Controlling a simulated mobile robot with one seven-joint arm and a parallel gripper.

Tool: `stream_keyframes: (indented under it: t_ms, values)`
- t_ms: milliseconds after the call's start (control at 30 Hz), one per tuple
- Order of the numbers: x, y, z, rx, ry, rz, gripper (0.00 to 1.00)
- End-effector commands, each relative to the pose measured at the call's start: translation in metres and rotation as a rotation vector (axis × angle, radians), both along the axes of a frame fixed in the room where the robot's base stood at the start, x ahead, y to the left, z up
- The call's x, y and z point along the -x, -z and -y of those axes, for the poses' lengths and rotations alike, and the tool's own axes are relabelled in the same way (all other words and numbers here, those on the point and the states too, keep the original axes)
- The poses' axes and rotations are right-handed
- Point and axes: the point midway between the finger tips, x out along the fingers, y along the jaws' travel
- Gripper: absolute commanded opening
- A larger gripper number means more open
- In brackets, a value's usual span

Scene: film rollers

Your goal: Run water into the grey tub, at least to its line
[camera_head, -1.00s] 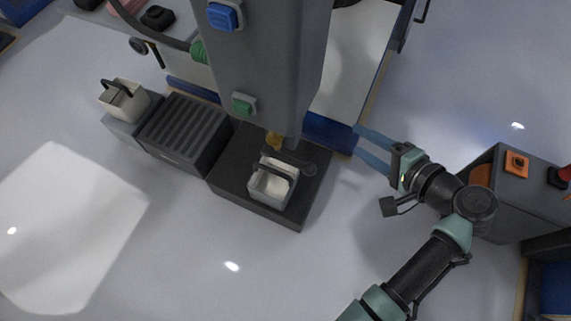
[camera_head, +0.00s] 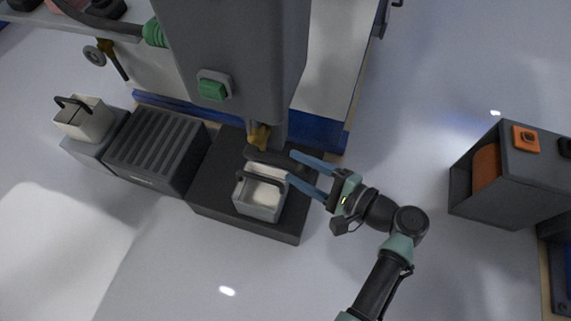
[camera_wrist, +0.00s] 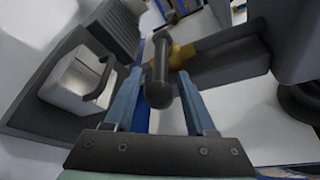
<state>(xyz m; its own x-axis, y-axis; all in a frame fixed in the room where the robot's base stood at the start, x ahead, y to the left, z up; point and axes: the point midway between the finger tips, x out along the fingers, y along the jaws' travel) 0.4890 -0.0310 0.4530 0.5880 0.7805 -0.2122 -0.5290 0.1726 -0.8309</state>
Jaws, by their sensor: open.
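The grey tub (camera_head: 258,198) stands on a dark base block under a brass tap (camera_head: 259,137) on a grey column. Its dark handle crosses over it, and its inside looks pale; I cannot make out a line or a water level. The tap's dark lever (camera_head: 272,158) sticks out above the tub's back edge. My gripper (camera_head: 297,173) is open, its blue fingers pointing at the lever's right end. In the wrist view the lever (camera_wrist: 160,80) lies between the open fingers (camera_wrist: 160,95), with the tub (camera_wrist: 78,82) to the left.
A beige tub (camera_head: 86,120) with a dark handle stands on a grey block at the left. A ribbed dark box (camera_head: 156,148) sits between it and the base block (camera_head: 216,185). A green button (camera_head: 212,88) is on the column. A grey box with an orange button (camera_head: 525,138) stands right.

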Motion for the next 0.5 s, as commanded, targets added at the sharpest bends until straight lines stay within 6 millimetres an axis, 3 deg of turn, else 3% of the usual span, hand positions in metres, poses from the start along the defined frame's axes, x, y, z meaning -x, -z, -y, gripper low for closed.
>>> stream_keyframes:
  t_ms: [200,500]
  values:
    - [-0.018,0.008,-0.023,0.001,-0.002,0.0,0.56]
    - [-0.023,0.007,-0.029,0.001,0.0,0.002,0.56]
